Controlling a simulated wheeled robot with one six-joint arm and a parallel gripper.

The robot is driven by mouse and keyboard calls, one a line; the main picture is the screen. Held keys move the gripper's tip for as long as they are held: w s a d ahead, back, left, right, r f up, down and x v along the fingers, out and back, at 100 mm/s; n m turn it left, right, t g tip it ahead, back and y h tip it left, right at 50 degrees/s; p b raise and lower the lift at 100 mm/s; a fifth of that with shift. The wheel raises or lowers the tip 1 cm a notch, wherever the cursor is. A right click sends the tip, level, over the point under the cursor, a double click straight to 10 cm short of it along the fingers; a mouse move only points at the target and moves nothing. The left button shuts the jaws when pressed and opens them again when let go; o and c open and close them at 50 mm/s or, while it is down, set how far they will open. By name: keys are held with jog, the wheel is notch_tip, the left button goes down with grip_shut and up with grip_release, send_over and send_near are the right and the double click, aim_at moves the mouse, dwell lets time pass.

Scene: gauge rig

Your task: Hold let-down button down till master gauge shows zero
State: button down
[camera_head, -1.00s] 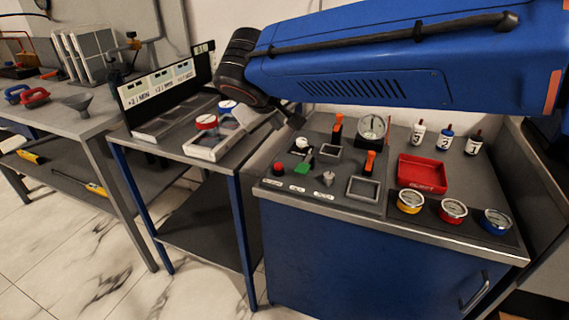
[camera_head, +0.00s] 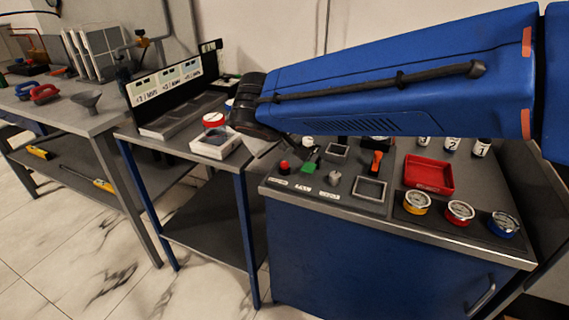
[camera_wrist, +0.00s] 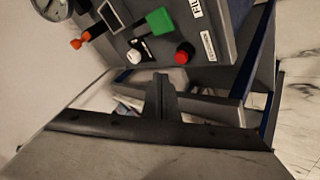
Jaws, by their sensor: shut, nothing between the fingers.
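The control panel (camera_head: 345,205) is a grey bench top with a red button (camera_head: 284,167), a white-topped button (camera_head: 307,141) and a green switch (camera_head: 310,162). The wrist view also shows the red button (camera_wrist: 182,55), the white one (camera_wrist: 134,56) and the green switch (camera_wrist: 160,18). The labels are too blurred to tell which is the let-down button. A large dial gauge (camera_wrist: 53,8), likely the master gauge, is cut off at the wrist view's top left; its reading is unclear. My arm hides it in the head view. My gripper (camera_wrist: 161,80) is shut and empty, apart from the buttons.
An orange lever (camera_head: 376,160), a grey knob (camera_head: 334,176), a red tray (camera_head: 429,174) and small gauges, one yellow (camera_head: 417,202), one red (camera_head: 460,212), one blue (camera_head: 504,224), share the bench. A side table (camera_head: 160,150) stands to its left, across a narrow gap.

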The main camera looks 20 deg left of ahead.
aim_at(285, 165)
jog(key=shift+f, duration=1.25)
jog(key=shift+f, duration=0.15)
dwell(1.1)
jog(key=shift+f, duration=0.25)
jog(key=shift+f, duration=0.55)
dwell(3.0)
jog(key=shift+r, duration=0.2)
dwell(0.8)
jog(key=shift+r, duration=0.8)
